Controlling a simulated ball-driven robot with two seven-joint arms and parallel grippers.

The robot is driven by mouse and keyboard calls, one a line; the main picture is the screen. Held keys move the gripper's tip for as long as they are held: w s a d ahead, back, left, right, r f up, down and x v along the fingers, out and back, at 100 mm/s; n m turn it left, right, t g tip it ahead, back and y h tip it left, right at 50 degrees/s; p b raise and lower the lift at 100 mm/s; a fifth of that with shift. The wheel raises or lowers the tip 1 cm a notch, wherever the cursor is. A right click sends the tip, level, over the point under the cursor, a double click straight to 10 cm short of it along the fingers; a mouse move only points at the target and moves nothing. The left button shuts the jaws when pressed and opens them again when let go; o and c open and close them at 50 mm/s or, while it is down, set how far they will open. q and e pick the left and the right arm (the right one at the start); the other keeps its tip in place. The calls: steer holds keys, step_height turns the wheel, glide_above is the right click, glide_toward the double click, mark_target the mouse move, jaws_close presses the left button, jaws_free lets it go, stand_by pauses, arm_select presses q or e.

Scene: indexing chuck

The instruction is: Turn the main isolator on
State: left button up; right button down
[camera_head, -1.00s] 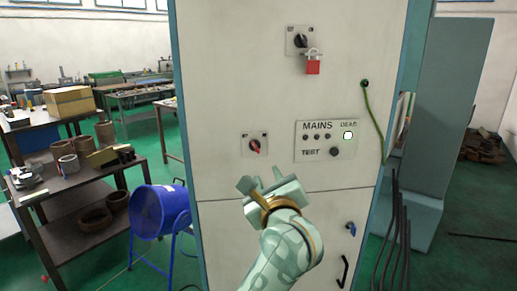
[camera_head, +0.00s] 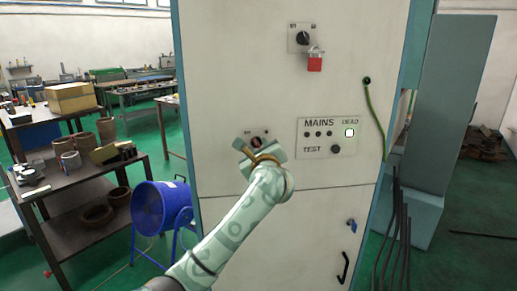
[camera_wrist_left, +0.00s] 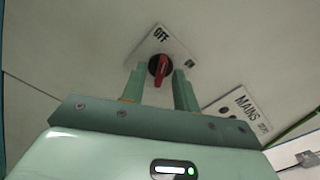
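A rotary switch with a red handle (camera_wrist_left: 159,68) sits on a small plate on the pale cabinet front. The plate reads OFF, and the red handle points down, away from that word, in the left wrist view. The same switch (camera_head: 257,142) is partly hidden by my gripper in the head view. My left gripper (camera_head: 258,149) is in front of it, fingers towards the cabinet. In the left wrist view its fingers (camera_wrist_left: 160,75) are open, one on each side of the red handle, with gaps between. A second rotary switch, black (camera_head: 302,38), has a red padlock (camera_head: 315,62) hanging at it.
A MAINS panel (camera_head: 328,138) right of the switch has a lit lamp by the word DEAD. A green cable (camera_head: 374,115) hangs on the cabinet's right side. A blue fan (camera_head: 161,208) and a workbench (camera_head: 80,195) stand left. Dark rods (camera_head: 398,225) stand at the right.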

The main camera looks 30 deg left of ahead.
arm_select(q)
jaws_close()
steer(key=m+p, duration=0.2)
steer(key=m, duration=0.1)
steer(key=shift+r+p, duration=0.15)
steer(key=shift+p, duration=0.25)
steer(key=m+p, duration=0.5)
steer(key=shift+m+p, duration=2.05)
steer(key=shift+m, duration=0.05)
